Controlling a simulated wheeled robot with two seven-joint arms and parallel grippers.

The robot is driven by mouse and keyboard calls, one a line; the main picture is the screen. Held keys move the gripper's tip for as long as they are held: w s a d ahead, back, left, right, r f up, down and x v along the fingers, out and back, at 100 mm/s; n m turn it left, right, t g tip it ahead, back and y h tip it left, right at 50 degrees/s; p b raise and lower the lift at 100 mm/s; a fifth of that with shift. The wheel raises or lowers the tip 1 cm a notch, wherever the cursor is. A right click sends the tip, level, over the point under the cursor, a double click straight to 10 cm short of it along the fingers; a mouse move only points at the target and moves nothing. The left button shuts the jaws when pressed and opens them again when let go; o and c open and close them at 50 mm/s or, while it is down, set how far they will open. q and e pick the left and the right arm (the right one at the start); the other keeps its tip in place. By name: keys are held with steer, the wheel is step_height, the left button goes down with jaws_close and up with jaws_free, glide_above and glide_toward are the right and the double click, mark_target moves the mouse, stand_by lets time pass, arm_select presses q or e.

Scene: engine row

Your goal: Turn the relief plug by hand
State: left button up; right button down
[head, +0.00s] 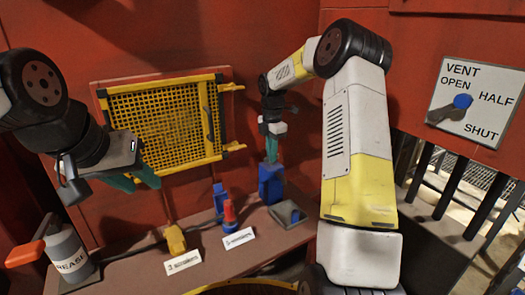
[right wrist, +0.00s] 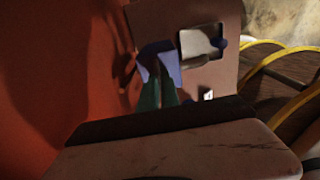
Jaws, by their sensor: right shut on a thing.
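My right gripper (head: 271,150) reaches down from above with its teal fingers at the top of a blue block-like part (head: 271,184) on the shelf, beside the red wall. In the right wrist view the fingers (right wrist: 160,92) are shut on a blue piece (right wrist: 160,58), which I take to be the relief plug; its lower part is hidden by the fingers. My left gripper (head: 136,180) hangs in front of the yellow mesh panel, its teal fingers apart and nothing seen between them.
The shelf (head: 130,272) bears a grease can (head: 70,255), a yellow part (head: 175,240), a red and blue part (head: 229,216) and a grey block (head: 288,213). A yellow mesh guard (head: 160,125) is on the wall. A vent panel (head: 478,95) with a blue-knobbed lever is at right.

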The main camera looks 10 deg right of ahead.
steer(key=shift+s+d+f, duration=0.15)
steer(key=shift+f, duration=0.4)
steer(key=c, duration=1.6)
jaws_free()
steer(key=r, duration=0.7)
steer(key=shift+w+r, duration=0.25)
steer(key=shift+r, duration=0.15)
steer(key=shift+a+r, duration=0.2)
steer(key=shift+r, duration=0.35)
